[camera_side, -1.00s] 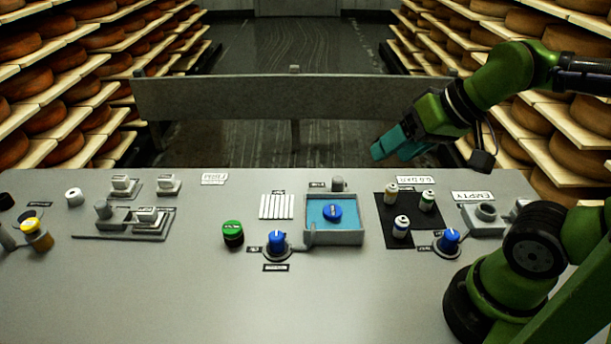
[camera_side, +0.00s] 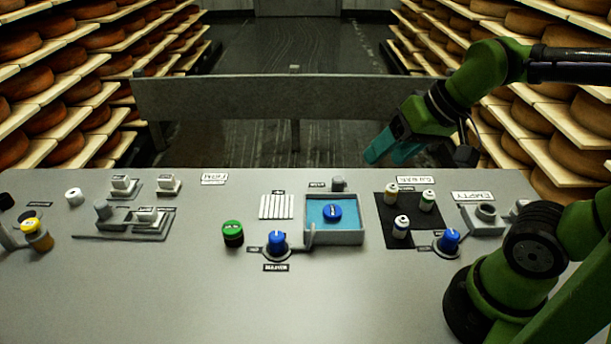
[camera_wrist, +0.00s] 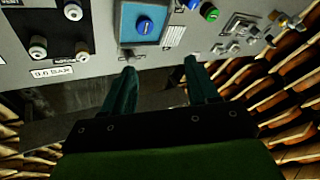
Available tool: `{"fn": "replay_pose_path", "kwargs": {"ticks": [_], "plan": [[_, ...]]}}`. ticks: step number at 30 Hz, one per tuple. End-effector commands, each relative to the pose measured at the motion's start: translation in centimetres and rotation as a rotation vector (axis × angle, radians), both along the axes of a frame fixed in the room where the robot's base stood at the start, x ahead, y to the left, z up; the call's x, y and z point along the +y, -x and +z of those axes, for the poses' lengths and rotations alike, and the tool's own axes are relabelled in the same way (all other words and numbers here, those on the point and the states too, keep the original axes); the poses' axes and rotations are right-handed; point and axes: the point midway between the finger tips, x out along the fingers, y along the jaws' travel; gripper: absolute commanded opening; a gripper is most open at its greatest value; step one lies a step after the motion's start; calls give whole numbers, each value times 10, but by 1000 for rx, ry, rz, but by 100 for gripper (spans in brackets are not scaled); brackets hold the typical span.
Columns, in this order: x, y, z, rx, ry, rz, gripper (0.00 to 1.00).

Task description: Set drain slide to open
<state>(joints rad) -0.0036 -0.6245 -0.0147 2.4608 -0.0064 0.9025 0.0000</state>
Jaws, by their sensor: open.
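No readable label marks the drain slide, so I cannot tell for sure which part it is. A blue-floored basin (camera_side: 335,238) with grey walls holds a round blue float (camera_side: 332,214). A small grey knob (camera_side: 338,184) stands at its back edge beside a tiny label. A slide-like grey fixture (camera_side: 150,229) sits in a slot on the left of the panel. My gripper (camera_side: 386,158) is open and empty, above and beyond the panel's back edge, right of the basin. In the wrist view its fingers (camera_wrist: 160,67) are spread, with the basin (camera_wrist: 166,30) beyond them.
A green button (camera_side: 232,234), blue dials (camera_side: 277,243) and (camera_side: 449,241), and a black plate (camera_side: 382,225) with several small canisters stand on the panel (camera_side: 180,290). The front of the panel is clear. A grey rail (camera_side: 250,97) and cheese shelves lie behind.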

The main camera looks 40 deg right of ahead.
Motion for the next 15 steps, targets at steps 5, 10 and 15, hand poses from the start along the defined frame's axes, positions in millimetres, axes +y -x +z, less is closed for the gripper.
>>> {"fn": "replay_pose_path", "kwargs": {"ticks": [5, 10, 15], "plan": [[-16, -48, -10, 160, 6, -31, 59], [-38, -97, -27, 316, 31, -76, 59], [-64, -142, -50, 457, 75, -134, 59]]}}
